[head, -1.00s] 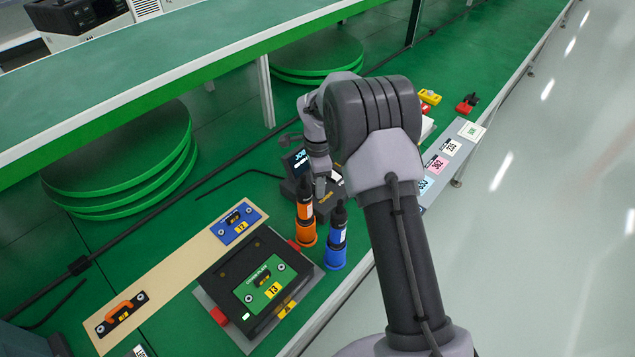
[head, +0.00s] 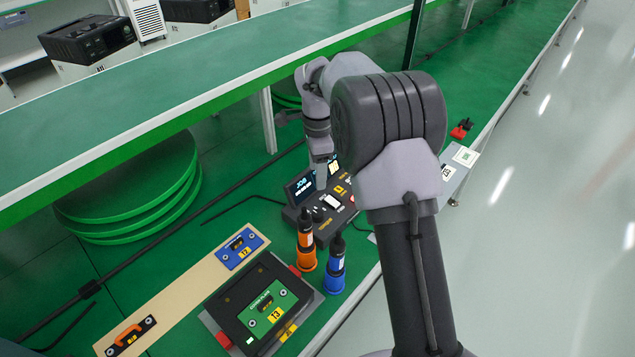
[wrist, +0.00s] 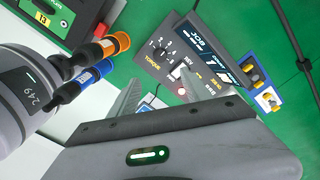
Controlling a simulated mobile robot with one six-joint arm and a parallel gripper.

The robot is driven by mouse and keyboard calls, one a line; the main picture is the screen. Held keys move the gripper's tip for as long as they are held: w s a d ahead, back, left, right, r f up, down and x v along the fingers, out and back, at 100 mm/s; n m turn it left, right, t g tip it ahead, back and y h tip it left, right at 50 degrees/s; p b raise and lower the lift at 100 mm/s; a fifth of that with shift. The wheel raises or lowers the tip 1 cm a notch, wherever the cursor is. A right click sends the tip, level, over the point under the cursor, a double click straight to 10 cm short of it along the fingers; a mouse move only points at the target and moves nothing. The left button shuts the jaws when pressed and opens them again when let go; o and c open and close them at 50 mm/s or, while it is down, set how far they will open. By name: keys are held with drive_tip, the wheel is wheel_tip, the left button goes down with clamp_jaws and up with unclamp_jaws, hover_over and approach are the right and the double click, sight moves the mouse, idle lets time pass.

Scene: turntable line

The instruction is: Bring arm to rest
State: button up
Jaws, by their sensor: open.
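My arm reaches over the green bench, and my gripper shows in the wrist view (wrist: 160,95) with its two fingers spread apart and nothing between them. Behind the fingers is a dark control box (wrist: 205,65) with a small screen, a torque dial and a switch. In the head view the control box (head: 325,212) stands on the bench just below the wrist. The fingertips are mostly hidden in the head view. I cannot tell whether they touch the box.
An orange-based driver (head: 306,250) and a blue-based driver (head: 335,268) stand upright near the bench's front edge. A black fixture with a green plate (head: 267,308) lies left of them. A tan board (head: 190,287) lies behind it. A raised green shelf (head: 200,70) runs above stacked round plates (head: 130,200).

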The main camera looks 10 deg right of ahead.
drive_tip(key=shift+r, duration=0.6)
